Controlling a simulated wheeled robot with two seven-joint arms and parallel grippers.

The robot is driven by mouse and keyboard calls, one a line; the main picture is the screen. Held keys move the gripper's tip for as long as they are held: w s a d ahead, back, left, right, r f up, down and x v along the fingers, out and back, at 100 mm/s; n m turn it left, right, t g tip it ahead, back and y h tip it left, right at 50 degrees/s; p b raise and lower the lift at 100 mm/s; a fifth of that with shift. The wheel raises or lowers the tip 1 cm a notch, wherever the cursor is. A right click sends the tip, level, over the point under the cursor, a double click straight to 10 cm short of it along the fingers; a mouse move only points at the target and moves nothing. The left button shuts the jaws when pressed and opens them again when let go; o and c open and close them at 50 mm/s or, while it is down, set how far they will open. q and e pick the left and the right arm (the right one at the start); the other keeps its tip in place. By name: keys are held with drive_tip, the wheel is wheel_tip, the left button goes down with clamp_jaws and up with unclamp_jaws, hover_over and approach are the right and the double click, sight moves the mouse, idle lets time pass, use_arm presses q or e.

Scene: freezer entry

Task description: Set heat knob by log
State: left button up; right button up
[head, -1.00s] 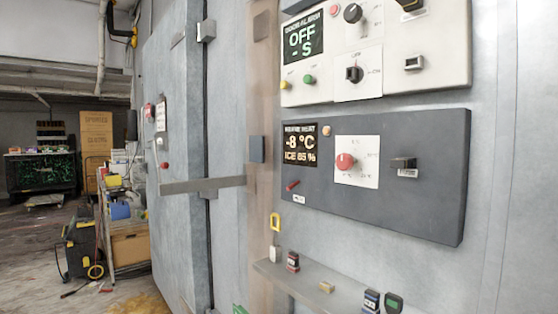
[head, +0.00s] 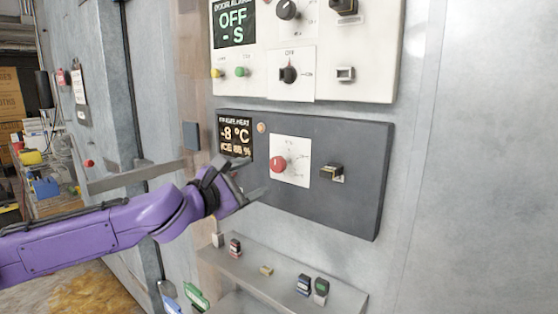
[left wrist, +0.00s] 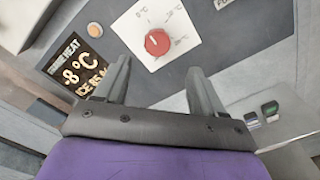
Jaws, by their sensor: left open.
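The red heat knob (head: 279,164) sits on a white dial plate (head: 303,174) on the dark grey panel (head: 350,205). Beside it, a display (head: 234,137) reads -8 °C and an ICE percentage. My left gripper (head: 254,178) is open and empty just left of the knob, apart from it as far as I can tell. In the left wrist view the red knob (left wrist: 157,42) lies beyond and between the two open fingertips (left wrist: 158,68). Its white pointer mark shows. The dial's small lettering is mostly too small to read. I cannot make out a log. My right gripper is not in view.
A white alarm panel (head: 355,75) with black knobs is above. A black-and-cream switch (head: 332,172) is right of the dial. A metal shelf (head: 283,285) below carries several small stamp-like items. A bar (head: 130,177) crosses the door at left. The wall at right is clear.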

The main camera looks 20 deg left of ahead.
sight(276, 165)
use_arm(q)
drive_tip(key=x, duration=0.3)
drive_tip(key=p+x, duration=0.1)
drive_tip(key=x, duration=0.5)
drive_tip(key=shift+w+d+r+p, duration=0.15)
drive_tip(key=shift+r+p, duration=0.15)
drive_tip(key=shift+r, duration=0.1)
drive_tip(key=shift+w+d, duration=0.15)
drive_tip(key=shift+w, duration=0.4)
drive_tip(key=c, duration=1)
